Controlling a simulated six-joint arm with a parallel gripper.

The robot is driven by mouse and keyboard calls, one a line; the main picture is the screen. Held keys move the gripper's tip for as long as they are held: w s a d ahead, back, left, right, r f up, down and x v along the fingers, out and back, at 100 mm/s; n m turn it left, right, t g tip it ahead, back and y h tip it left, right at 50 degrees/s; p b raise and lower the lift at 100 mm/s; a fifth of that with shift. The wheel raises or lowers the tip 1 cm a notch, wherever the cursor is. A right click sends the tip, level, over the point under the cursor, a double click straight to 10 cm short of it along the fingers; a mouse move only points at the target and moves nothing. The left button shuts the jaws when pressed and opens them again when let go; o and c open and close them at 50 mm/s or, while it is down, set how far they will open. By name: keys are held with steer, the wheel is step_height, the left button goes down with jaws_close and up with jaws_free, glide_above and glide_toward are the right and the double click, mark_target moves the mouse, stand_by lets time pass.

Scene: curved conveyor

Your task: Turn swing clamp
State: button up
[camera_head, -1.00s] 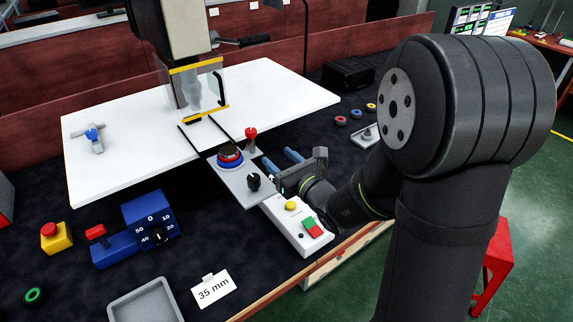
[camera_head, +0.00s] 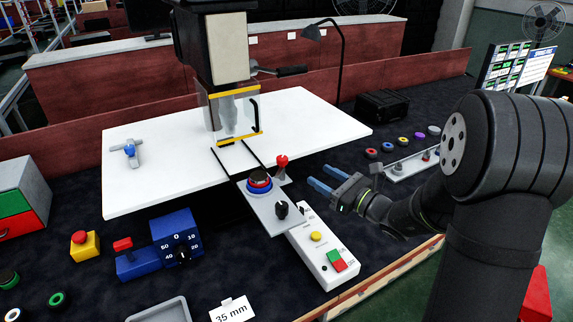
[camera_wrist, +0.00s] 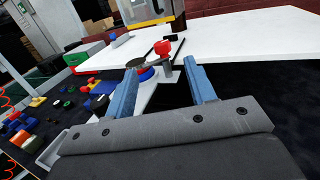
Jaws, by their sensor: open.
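The swing clamp with its red knob (camera_head: 282,161) stands at the right corner of a grey plate (camera_head: 268,206). Beside it on the plate is a round stack of red and blue rings (camera_head: 259,184) with a dark top. The red knob also shows in the wrist view (camera_wrist: 163,47), just beyond my fingertips, with a grey bar reaching left toward the stack. My gripper (camera_head: 318,176) is open and empty, to the right of the clamp and apart from it. In the wrist view its two blue fingers (camera_wrist: 160,68) point toward the clamp.
A white table (camera_head: 160,175) with a press (camera_head: 228,110) stands behind the plate. A white button box (camera_head: 322,252) lies in front, below my gripper. Several coloured rings and a tray (camera_head: 410,165) lie right.

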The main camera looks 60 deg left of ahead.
mark_target(282, 158)
steer(key=w+f+n+g+h, duration=0.1)
steer(key=w+n+g+h, duration=0.1)
steer(key=w+g, duration=0.15)
steer(key=x, duration=1.1)
steer(key=f+x, duration=0.1)
steer(key=x, duration=0.4)
steer(key=shift+s+a, duration=0.1)
steer(key=shift+a, duration=0.1)
steer(key=shift+t, duration=0.25)
steer(key=c, duration=0.9)
steer(key=shift+c, duration=0.2)
